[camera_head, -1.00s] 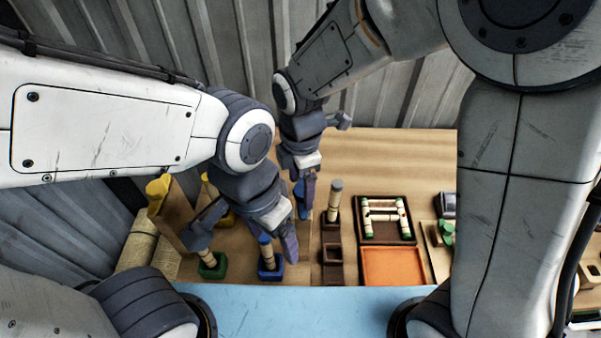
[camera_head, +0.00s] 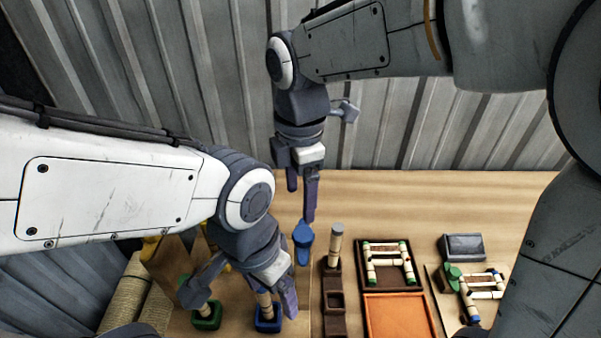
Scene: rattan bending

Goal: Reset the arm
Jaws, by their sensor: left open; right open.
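My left gripper (camera_head: 240,297) is open, with its fingers spread low over the left of the table. One finger is by the rattan piece in the green holder (camera_head: 206,318). The other is beside the piece in the blue holder (camera_head: 267,320). Whether they touch cannot be told. My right gripper (camera_head: 301,203) is open and empty toward the table's back edge. A blue piece (camera_head: 303,240) lies just below its fingertips in the picture, seemingly apart from them.
A dark brown rack (camera_head: 334,302) has an upright rattan piece in it. Beside it are a brown tray (camera_head: 361,262) with a rattan frame, an orange tray (camera_head: 396,318) and a grey block (camera_head: 463,247). A ribbed wall (camera_head: 420,125) stands behind the table. The table's back strip is clear.

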